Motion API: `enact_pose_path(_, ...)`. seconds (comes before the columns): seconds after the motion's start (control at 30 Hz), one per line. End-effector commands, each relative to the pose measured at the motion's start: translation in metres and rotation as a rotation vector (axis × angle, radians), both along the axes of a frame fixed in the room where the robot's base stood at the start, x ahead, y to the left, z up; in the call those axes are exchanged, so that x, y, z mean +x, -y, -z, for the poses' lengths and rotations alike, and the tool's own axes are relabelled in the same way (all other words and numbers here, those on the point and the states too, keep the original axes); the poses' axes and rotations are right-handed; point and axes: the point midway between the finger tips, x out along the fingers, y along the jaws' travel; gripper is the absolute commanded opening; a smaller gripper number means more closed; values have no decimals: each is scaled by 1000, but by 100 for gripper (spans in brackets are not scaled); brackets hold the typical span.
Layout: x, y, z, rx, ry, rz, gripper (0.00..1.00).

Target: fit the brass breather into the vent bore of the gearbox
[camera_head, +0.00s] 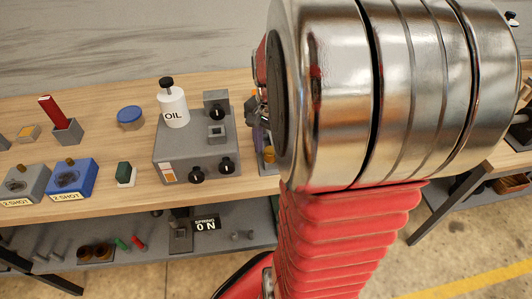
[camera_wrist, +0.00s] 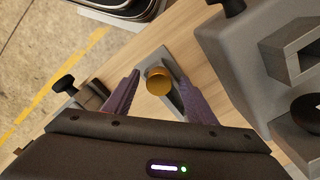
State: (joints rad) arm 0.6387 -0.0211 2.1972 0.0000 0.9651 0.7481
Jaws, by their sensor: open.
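The brass breather (camera_wrist: 158,80) shows in the wrist view as a round gold piece on a small grey stand (camera_wrist: 180,103). My gripper (camera_wrist: 159,75) has two purple fingers, spread apart on either side of the breather; I cannot tell whether they touch it. The gearbox (camera_head: 180,152) is a grey box on the bench in the head view, and its edge also fills the right of the wrist view (camera_wrist: 245,60). A square-topped block with an opening (camera_head: 217,133) stands on it; I cannot tell whether this is the vent bore. My arm mostly hides the gripper in the head view.
A white oil bottle (camera_head: 173,106) stands at the gearbox's back, with black knobs (camera_head: 197,175) on its front. A blue-lidded tin (camera_head: 130,117), a green block (camera_head: 125,174) and a blue box (camera_head: 70,178) stand to the left. Bare wood lies between them.

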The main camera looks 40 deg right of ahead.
Motion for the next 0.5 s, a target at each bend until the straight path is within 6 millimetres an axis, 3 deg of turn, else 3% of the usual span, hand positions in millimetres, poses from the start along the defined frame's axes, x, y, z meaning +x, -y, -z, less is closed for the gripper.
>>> enact_pose_path(0.37,0,0,0,0,0,0,51)
enact_pose_path(0.5,0,0,0,0,0,-1,43)
